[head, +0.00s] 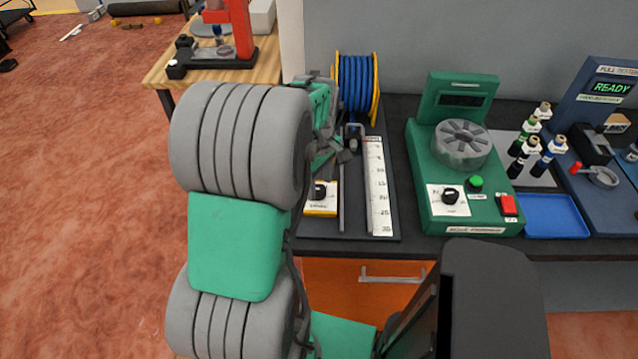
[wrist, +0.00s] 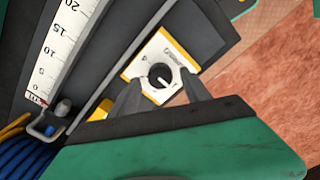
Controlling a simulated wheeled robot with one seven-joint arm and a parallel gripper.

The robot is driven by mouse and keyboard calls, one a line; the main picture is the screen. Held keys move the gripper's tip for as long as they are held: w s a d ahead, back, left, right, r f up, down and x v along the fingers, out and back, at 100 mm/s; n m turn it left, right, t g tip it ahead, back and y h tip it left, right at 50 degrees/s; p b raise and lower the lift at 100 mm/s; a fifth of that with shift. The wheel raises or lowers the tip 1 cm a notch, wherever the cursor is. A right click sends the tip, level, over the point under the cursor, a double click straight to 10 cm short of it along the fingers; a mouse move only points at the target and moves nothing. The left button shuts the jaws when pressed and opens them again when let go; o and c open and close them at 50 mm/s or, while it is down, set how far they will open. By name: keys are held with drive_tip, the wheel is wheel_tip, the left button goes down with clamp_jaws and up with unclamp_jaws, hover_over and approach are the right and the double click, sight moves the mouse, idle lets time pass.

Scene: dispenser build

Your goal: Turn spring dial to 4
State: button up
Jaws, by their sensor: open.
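The spring dial is a black knob (wrist: 161,76) on a white plate with a yellow edge (wrist: 139,63). In the wrist view the knob's light pointer line aims to the lower right; the numbers are too small to read. My gripper (wrist: 158,92) is open, with one finger on each side of the knob in the picture. I cannot tell whether the fingertips touch it.
A white ruler scale (head: 378,190) stands beside the dial, with a blue hose reel (head: 357,90) behind. A green machine (head: 462,180) with its own black knob (head: 450,195) is to the right. A blue tray (head: 555,216) and several small bottles are farther right.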

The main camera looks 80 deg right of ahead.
drive_tip(key=shift+f, duration=0.8)
drive_tip(key=shift+c, duration=0.5)
clamp_jaws()
